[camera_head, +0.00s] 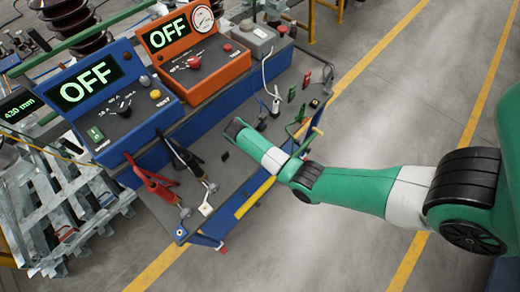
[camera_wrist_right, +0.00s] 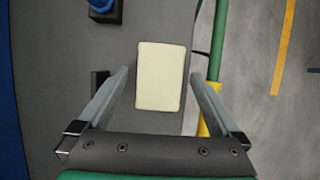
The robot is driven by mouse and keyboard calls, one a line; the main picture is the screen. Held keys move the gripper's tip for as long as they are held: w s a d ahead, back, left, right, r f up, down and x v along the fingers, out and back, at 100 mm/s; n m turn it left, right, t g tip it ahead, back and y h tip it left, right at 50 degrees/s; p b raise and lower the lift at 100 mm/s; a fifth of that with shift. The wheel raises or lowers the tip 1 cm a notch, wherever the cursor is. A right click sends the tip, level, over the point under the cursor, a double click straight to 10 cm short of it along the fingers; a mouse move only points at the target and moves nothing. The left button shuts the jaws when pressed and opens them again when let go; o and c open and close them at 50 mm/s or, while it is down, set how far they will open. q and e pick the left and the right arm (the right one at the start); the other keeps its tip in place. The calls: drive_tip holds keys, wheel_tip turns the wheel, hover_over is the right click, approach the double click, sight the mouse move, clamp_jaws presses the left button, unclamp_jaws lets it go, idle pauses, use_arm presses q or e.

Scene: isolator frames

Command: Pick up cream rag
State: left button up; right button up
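The cream rag (camera_wrist_right: 163,62) shows in the right wrist view as a flat, pale rectangle on the grey cart top (camera_wrist_right: 55,60). My right gripper (camera_wrist_right: 160,76) is open, with its two fingers apart and one on each side of the rag's lower part. Nothing is held, and I cannot tell the exact height above the rag. In the head view my right arm reaches in from the right over the cart. Its fingers are hidden there, and I cannot make out the rag in that view. My left gripper is in neither view.
A blue box (camera_head: 92,98) and an orange box (camera_head: 193,54), both reading OFF, stand along the cart's back. Red clamps (camera_head: 152,182), black clamps (camera_head: 188,160) and other leads lie in front. A green post (camera_wrist_right: 219,38) runs beside the cart's edge, right of the rag.

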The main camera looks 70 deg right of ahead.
drive_tip(key=c, duration=1.3)
drive_tip(key=shift+o, duration=0.2)
drive_tip(key=shift+r+p, duration=0.3)
drive_tip(key=shift+r, duration=0.3)
wheel_tip(320, 180, up, 3)
drive_tip(key=shift+a+f+p, duration=0.1)
drive_tip(key=shift+p, duration=0.75)
drive_tip(key=s+a+r+p, duration=0.9)
drive_tip(key=s+p, duration=0.1)
drive_tip(key=shift+a, duration=0.2)
